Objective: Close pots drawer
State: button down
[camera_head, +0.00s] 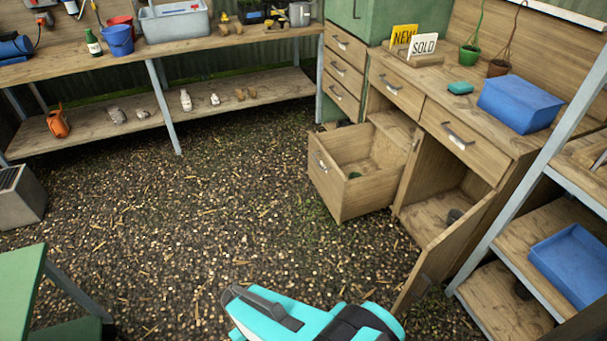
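A deep wooden drawer (345,197) is pulled well out of the lower part of the bench cabinet. Its front faces left and has a grey handle. A small dark round thing, perhaps a pot, lies inside it; most of the drawer floor shows bare. No label marks it as the pots drawer. My teal and dark grey arm shows at the bottom edge, on the near side of the drawer and apart from it.
Right of the drawer, a cupboard door (447,252) hangs open toward me. Closed drawers (468,140) sit above it. Metal shelves with a blue tray (574,262) stand at right. A green table (22,285) is at lower left. The gravel floor (215,205) between is clear.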

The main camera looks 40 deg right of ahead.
aim_at(333, 154)
jog(key=z, duration=0.05)
jog(key=k, duration=0.25)
jog(key=i, duration=1.3)
jog(key=u, duration=0.45)
jog(key=k, duration=0.95)
jog(key=z, duration=0.25)
jog(key=i, duration=0.2)
jog(key=u, duration=0.1)
